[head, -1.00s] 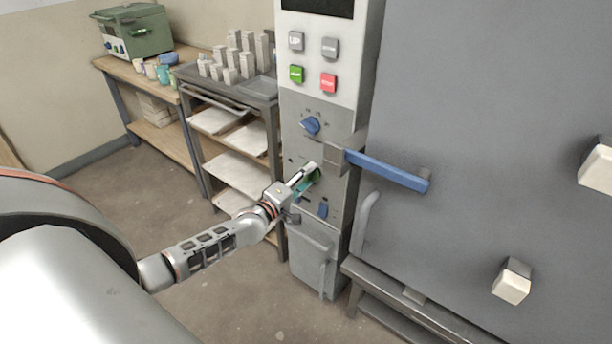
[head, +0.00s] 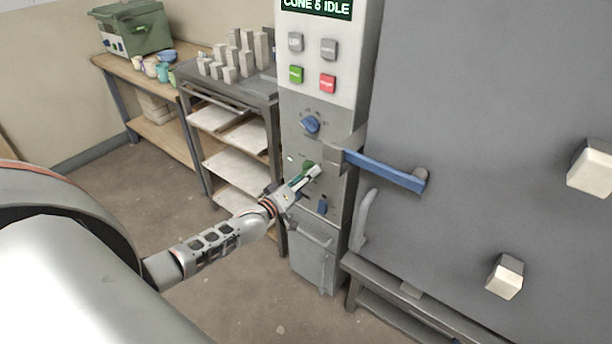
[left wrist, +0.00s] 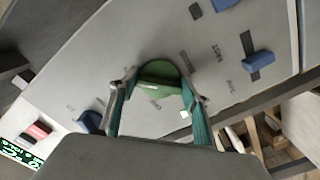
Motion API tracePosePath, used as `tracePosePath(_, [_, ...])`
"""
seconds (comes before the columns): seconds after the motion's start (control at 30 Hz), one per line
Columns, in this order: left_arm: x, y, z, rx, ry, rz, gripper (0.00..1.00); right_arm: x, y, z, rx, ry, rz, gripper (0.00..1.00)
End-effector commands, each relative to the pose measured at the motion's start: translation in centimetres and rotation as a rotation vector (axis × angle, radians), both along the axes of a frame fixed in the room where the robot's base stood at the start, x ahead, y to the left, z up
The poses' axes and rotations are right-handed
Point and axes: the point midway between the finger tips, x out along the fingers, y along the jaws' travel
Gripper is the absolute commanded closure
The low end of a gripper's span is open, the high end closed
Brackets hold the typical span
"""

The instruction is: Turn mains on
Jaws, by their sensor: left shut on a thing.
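The green mains knob (head: 307,166) is on the grey front panel of the kiln control column (head: 318,140). My left gripper (head: 312,174) reaches it from the lower left and is shut on it. In the left wrist view the green knob (left wrist: 158,78) sits between the two fingers of my left gripper (left wrist: 157,92), one on each side. The display (head: 317,7) at the top of the column is lit and reads something like "CONE 6 IDLE". A small pale light (head: 290,158) shows beside the knob. My right gripper is not in view.
A blue dial (head: 310,124) is above the knob and a blue switch (head: 323,205) below it. The kiln door's blue handle (head: 385,170) juts out close on the right. A shelf rack (head: 228,118) stands left of the column. Open floor lies in front.

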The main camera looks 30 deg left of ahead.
Motion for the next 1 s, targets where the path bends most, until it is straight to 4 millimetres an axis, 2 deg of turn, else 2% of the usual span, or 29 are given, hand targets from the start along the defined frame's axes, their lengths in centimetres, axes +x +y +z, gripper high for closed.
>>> tracePosePath(0.4, [0.0, 0.0, 0.1, 0.01, -0.001, 0.001, 0.75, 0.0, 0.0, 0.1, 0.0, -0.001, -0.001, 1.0])
tracePosePath(0.43, [0.0, 0.1, 0.1, 0.01, -0.001, 0.001, 0.45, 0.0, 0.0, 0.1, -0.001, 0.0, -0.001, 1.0])
tracePosePath(0.47, [0.0, 0.0, 0.1, 0.01, -0.001, 0.001, 0.38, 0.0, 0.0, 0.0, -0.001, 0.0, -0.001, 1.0])
tracePosePath(0.5, [0.0, 0.0, 0.0, 0.009, -0.001, 0.0, 0.36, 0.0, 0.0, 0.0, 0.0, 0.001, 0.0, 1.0])
tracePosePath(0.83, [-0.1, 0.0, 0.0, 0.007, -0.001, 0.0, 0.36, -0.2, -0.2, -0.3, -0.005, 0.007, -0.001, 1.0])
tracePosePath(1.0, [-1.4, 0.1, -0.2, 0.005, 0.002, -0.001, 0.36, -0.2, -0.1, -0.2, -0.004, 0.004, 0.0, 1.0])
